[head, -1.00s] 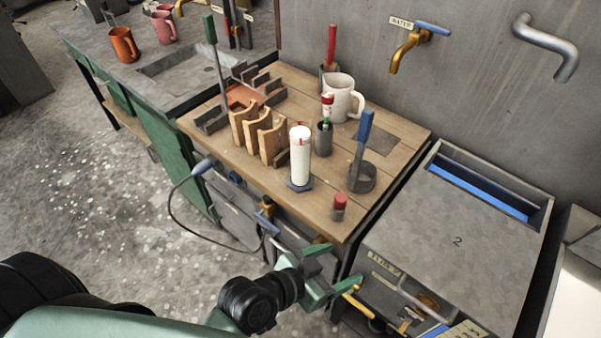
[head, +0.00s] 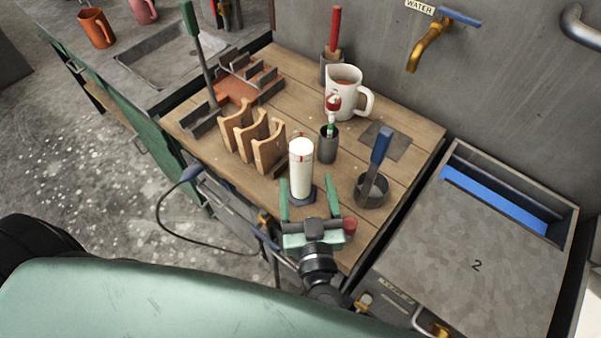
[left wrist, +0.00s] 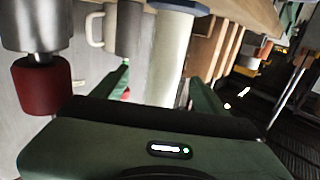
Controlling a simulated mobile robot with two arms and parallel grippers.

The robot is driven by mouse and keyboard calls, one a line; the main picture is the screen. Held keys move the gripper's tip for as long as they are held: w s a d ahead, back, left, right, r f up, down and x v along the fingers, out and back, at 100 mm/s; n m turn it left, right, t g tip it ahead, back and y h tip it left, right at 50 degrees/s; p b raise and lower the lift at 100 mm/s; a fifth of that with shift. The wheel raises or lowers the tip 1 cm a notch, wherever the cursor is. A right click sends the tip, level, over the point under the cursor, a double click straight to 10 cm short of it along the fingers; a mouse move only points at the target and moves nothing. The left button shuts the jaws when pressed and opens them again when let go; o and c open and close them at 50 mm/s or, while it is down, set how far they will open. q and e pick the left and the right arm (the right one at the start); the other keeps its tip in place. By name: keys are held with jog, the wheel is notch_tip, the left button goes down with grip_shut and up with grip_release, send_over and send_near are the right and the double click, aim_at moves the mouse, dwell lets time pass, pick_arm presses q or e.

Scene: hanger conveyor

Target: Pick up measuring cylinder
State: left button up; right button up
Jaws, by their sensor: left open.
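The measuring cylinder (head: 301,165) is a white upright tube with a red mark near its top and a dark blue base. It stands on the wooden bench near the front edge. My left gripper (head: 306,190) is open, with its green fingers pointing at the cylinder, one on each side of its lower part in the head view. In the left wrist view the cylinder (left wrist: 172,62) shows as a pale column between the two fingers (left wrist: 158,92). I cannot tell whether the fingers touch it. My right gripper is not in view.
A red-capped item (head: 350,226) stands right beside the left gripper. A dark cup with a blue-handled tool (head: 371,188), a small dark cup (head: 327,145) and a white mug (head: 343,93) stand nearby. A wooden rack (head: 253,139) is left of the cylinder.

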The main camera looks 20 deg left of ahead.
pick_arm(q)
jog(key=x, duration=0.3)
jog(key=shift+s+r+p, duration=0.1)
jog(key=shift+r+p, duration=0.05)
jog(key=shift+p, duration=0.25)
jog(key=x, duration=0.4)
jog(key=shift+a+f+p, duration=0.2)
jog(key=shift+a+p, duration=0.1)
jog(key=shift+p, duration=0.1)
jog(key=shift+c, duration=0.6)
grip_shut()
jog(key=shift+r, duration=0.1)
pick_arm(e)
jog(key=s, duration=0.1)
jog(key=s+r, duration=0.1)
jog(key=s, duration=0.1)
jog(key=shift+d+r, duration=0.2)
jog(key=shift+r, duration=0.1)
